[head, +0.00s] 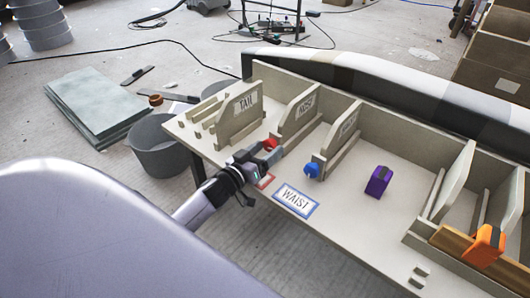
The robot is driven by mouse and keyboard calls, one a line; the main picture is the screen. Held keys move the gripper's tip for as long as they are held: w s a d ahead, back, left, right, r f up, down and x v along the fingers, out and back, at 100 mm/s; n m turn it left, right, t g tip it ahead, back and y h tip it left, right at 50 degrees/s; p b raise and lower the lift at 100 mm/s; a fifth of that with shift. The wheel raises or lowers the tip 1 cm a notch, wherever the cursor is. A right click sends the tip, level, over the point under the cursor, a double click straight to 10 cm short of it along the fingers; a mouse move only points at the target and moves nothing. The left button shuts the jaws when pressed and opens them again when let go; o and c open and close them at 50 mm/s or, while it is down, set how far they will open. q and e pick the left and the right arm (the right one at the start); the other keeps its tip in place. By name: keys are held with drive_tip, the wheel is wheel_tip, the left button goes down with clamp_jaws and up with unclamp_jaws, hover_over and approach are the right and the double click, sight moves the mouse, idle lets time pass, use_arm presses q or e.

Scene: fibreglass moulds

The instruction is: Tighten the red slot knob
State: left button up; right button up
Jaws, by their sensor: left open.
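The red knob (270,144) sits near the front of the slot labelled NOSE on the beige bench rack, partly hidden by my left gripper. My left gripper (264,151) is open, with its fingers at the red knob; whether they touch it I cannot tell. A red-bordered label (265,181) lies on the bench just below the gripper, mostly covered by it. My right gripper is not in view.
A blue knob (312,170) stands to the right, by a blue-bordered WAIST label (296,201). A purple block (378,181) and an orange clamp (484,246) are farther right. Upright dividers (299,114) rise behind the gripper.

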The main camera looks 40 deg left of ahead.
use_arm(q)
drive_tip(key=c, duration=1.1)
drive_tip(key=shift+o, duration=0.2)
drive_tip(key=shift+m, duration=0.6)
drive_tip(key=o, duration=1.1)
drive_tip(key=shift+c, duration=0.2)
drive_tip(key=shift+s, duration=0.1)
